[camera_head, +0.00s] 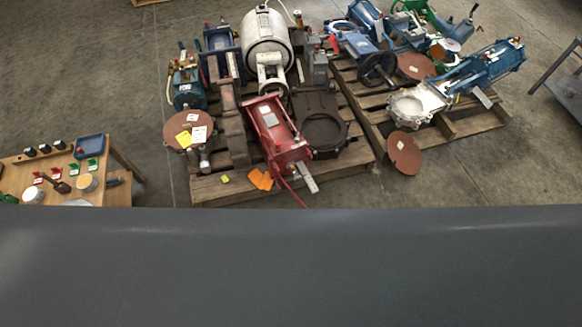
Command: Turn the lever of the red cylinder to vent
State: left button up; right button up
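The red cylinder (276,137) lies tilted on the left wooden pallet, among other valves and actuators. Its near end faces me. A light grey metal lever (307,177) sticks out at that near end, pointing down and to the right. A thin red cord or strip (294,193) runs from the same end over the pallet's front edge. The view is too small to read any vent marking or the lever's setting. Neither of my grippers is in view.
The left pallet (225,190) also carries a white tank (267,42) and orange tags (261,180). A second loaded pallet (455,128) stands to the right. A wooden table (118,192) with small parts is at left. A dark grey surface fills the bottom.

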aim_at(296, 139)
jog(key=i+j, duration=0.4)
jog(key=i, duration=0.2)
jog(key=i+j, duration=0.35)
jog(key=i, duration=0.2)
jog(key=i+j+z, duration=0.1)
jog(key=z, duration=1.15)
